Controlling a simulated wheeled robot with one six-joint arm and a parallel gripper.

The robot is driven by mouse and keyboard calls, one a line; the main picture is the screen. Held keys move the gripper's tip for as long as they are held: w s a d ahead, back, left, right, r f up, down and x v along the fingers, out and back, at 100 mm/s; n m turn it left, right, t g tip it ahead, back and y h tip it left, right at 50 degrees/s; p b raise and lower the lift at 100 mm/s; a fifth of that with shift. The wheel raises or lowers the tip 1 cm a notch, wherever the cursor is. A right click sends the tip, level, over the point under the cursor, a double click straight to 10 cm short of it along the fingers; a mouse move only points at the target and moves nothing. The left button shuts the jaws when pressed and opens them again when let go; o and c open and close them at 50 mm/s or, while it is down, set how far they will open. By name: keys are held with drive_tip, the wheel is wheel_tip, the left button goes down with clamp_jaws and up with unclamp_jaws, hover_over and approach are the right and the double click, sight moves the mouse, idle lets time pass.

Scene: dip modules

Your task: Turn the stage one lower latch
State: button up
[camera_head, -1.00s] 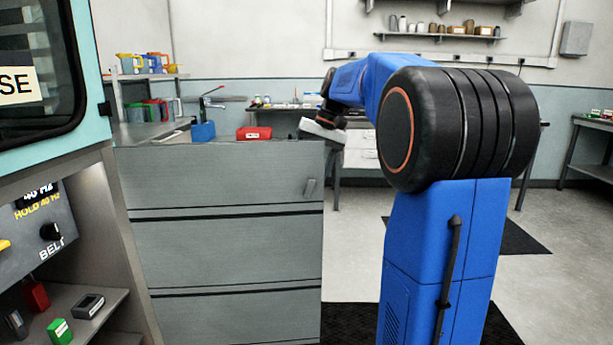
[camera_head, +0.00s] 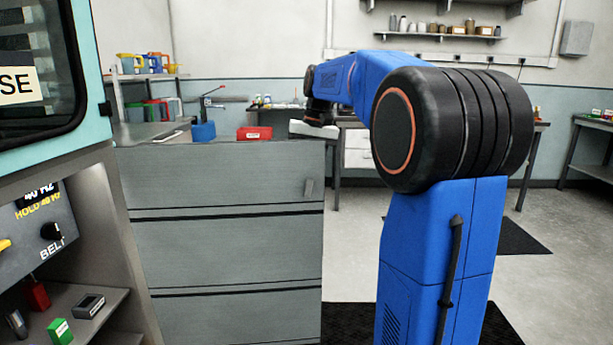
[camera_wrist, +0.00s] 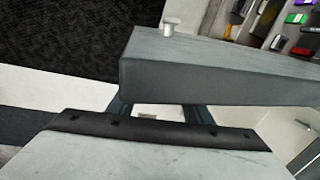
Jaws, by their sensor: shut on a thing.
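In the head view, my white gripper body (camera_head: 313,130) is just beyond the top right corner of a grey cabinet (camera_head: 228,180). Its fingers are hidden there. In the wrist view, my gripper (camera_wrist: 155,108) shows two dark fingers reaching under the lower edge of a grey panel (camera_wrist: 220,70). The fingertips and the thing between them are hidden by the panel. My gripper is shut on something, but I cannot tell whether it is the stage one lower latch. A pale knob-like fitting (camera_wrist: 170,24) stands on the panel's upper edge, apart from the fingers.
A teal machine (camera_head: 95,95) with a control panel borders the left. Open floor (camera_head: 560,280) lies at the right.

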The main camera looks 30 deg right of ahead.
drive_tip(key=shift+w+a+g+h, duration=0.15)
drive_tip(key=shift+g+h, duration=0.25)
drive_tip(key=shift+h, duration=0.6)
drive_tip(key=o, duration=1.1)
drive_tip(key=shift+c, duration=0.2)
wheel_tip(320, 180, up, 18)
drive_tip(key=shift+a+f, duration=0.15)
drive_tip(key=shift+f, duration=0.1)
